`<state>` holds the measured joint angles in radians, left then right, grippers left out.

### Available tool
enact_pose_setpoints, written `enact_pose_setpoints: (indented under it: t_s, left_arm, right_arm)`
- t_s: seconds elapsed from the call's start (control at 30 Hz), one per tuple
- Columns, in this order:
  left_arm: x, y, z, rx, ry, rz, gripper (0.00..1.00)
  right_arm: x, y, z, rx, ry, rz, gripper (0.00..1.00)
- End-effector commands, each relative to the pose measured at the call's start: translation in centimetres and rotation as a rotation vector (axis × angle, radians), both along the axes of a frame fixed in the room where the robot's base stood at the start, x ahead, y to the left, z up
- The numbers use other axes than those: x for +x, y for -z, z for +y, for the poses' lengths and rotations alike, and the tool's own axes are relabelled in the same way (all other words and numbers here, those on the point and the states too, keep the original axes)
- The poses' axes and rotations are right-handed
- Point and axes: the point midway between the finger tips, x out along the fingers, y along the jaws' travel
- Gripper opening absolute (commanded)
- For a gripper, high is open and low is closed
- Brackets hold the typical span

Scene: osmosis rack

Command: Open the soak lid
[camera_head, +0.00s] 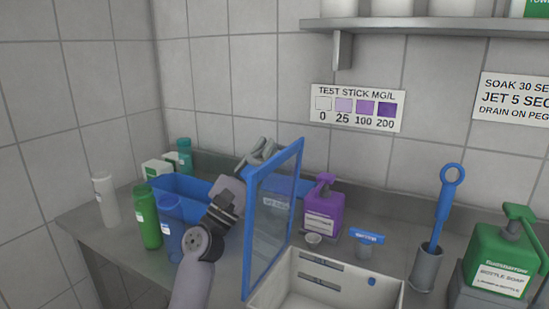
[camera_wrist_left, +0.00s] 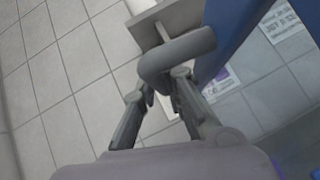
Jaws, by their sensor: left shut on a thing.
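The soak lid (camera_head: 272,215) is a clear panel in a blue frame, standing steeply upright at the left side of the white soak box (camera_head: 330,290). Its blue frame also shows in the left wrist view (camera_wrist_left: 232,35). My left gripper (camera_head: 257,152) is at the lid's upper left edge, shut on a grey bent handle (camera_wrist_left: 180,55). In the left wrist view my left gripper (camera_wrist_left: 168,88) has its fingers around the handle's lower part. The box's inside partly shows, pale with grey slots. My right gripper is not in view.
A blue bin (camera_head: 182,188), green bottle (camera_head: 146,217), white bottle (camera_head: 106,200) and blue jug (camera_head: 170,228) crowd the counter left of my arm. A purple pump bottle (camera_head: 323,210), a brush in a holder (camera_head: 427,267) and a green soap bottle (camera_head: 502,258) stand at the right.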

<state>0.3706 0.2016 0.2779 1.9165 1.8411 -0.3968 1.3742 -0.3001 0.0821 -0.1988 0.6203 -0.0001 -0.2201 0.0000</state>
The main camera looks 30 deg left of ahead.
Motion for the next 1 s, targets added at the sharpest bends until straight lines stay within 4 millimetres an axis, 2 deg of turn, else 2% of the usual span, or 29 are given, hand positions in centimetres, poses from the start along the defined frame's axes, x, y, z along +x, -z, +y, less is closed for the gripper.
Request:
enact_pose_setpoints:
  t_s: [0.4, 0.43, 0.73, 1.0]
  left_arm:
    - [0.10, 0.23, 0.32, -0.004, -0.006, 0.004, 0.00]
    - [0.10, 0.23, 0.31, -0.004, -0.006, 0.004, 0.11]
    - [0.06, 0.15, 0.22, -0.004, -0.002, 0.002, 0.31]
    - [0.04, 0.12, 0.20, -0.005, -0.001, 0.002, 0.32]
  right_arm:
    - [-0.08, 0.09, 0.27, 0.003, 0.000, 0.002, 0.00]
    - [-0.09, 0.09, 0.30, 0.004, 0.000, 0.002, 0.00]
    - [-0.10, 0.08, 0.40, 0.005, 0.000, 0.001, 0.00]
    - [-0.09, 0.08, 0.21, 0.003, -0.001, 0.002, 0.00]
